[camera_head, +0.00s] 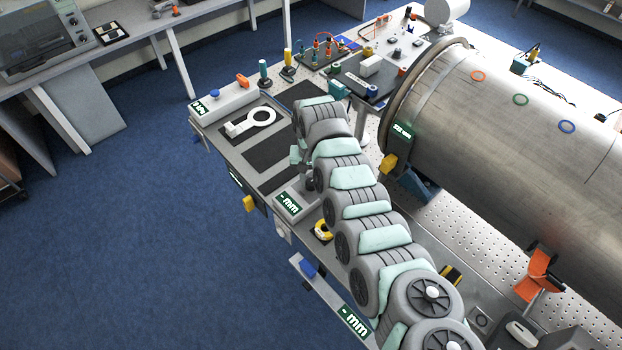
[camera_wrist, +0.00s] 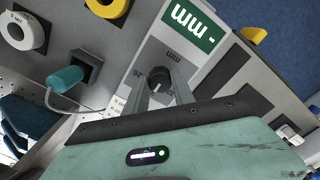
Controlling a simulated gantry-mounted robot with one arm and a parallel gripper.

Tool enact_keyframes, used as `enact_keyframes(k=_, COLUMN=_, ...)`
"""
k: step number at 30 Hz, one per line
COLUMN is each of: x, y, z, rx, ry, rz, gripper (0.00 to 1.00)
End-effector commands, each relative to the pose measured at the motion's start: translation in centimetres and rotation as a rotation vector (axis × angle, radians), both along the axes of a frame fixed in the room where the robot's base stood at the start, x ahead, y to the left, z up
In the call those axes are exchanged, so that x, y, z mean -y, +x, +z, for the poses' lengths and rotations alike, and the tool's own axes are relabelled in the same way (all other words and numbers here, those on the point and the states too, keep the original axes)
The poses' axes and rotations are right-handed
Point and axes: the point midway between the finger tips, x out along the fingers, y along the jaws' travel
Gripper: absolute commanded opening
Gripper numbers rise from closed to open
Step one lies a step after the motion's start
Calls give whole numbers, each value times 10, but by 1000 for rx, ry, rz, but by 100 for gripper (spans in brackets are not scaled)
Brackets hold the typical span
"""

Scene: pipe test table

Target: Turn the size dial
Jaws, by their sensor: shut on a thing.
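The size dial (camera_wrist: 159,90) is a dark round knob on a pale grey panel, seen in the middle of the wrist view. My gripper (camera_wrist: 164,90) has its two grey fingers on either side of the knob and is shut on it. The panel carries a green sign (camera_wrist: 194,24) reading "- mm", with no number on it. In the head view this sign (camera_head: 288,203) is on the near edge of the bench, with my arm reaching over it. The dial is hidden there behind my arm.
A large metal pipe (camera_head: 510,110) lies at the right. A white ring-shaped tool (camera_head: 256,120) lies on the bench behind the panel. A yellow and black object (camera_head: 322,231) sits beside my arm. Blue floor is clear at the left.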

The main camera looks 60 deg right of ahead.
Motion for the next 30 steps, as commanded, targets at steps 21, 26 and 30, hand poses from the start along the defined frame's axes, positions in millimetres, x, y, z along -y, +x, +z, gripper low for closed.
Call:
enact_keyframes(k=21, x=0, y=1, z=1, rx=0, ry=-2, rz=529, gripper=0)
enact_keyframes(k=26, x=0, y=1, z=0, rx=-1, ry=0, rz=676, gripper=0)
enact_keyframes(k=30, x=0, y=0, z=0, rx=-2, ry=0, rz=790, gripper=0)
